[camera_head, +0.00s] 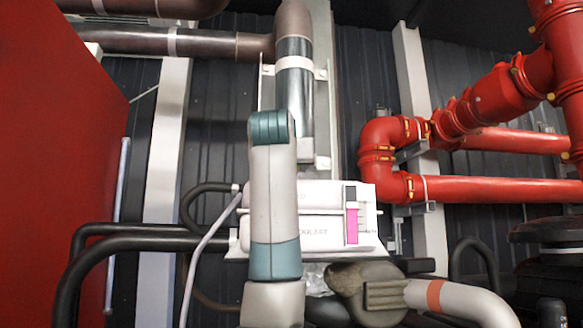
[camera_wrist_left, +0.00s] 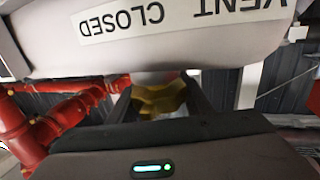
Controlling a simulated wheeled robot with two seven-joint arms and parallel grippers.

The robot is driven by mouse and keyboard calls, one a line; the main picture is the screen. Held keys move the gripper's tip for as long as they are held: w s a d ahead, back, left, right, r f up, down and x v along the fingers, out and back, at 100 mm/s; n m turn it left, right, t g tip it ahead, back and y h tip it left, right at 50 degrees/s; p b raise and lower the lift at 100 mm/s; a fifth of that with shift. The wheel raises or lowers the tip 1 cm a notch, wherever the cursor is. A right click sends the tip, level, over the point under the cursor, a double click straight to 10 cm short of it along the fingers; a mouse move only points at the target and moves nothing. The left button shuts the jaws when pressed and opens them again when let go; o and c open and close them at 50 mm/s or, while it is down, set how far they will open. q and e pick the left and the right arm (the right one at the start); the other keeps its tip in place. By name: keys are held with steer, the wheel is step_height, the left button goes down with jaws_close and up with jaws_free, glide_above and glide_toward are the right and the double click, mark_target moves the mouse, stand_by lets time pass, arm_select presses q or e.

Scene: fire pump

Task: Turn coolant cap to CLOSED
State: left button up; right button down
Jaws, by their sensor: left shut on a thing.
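The coolant tank (camera_head: 325,212) is a white box on the wall in the middle of the head view, with a pink level strip on its right part. My arm stands in front of it and hides its left middle part. In the left wrist view the tank (camera_wrist_left: 215,25) fills the top, with upside-down lettering "VENT CLOSED". The coolant cap (camera_wrist_left: 157,101), brass-yellow and faceted, is against the tank. My left gripper (camera_wrist_left: 160,88) is shut on it, one dark finger on each side. The head view hides this gripper and the cap. My right gripper is not in view.
Red pipes (camera_head: 480,188) run along the right side. A large red panel (camera_head: 50,150) stands at the left. Black hoses (camera_head: 110,243) pass at lower left, and a grey pipe with an orange band (camera_head: 433,295) lies at lower right.

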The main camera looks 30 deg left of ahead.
arm_select(q)
steer(key=shift+s+a+r+y, duration=0.1)
steer(key=shift+y, duration=0.2)
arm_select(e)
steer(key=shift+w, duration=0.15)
arm_select(q)
steer(key=o, duration=1.1)
steer(key=shift+c, duration=0.2)
steer(key=shift+s+d+b, duration=0.25)
steer(key=shift+s+b, duration=0.05)
steer(key=shift+s, duration=0.1)
steer(key=b+v, duration=0.5)
steer(key=v, duration=1.1)
steer(key=shift+s, duration=0.25)
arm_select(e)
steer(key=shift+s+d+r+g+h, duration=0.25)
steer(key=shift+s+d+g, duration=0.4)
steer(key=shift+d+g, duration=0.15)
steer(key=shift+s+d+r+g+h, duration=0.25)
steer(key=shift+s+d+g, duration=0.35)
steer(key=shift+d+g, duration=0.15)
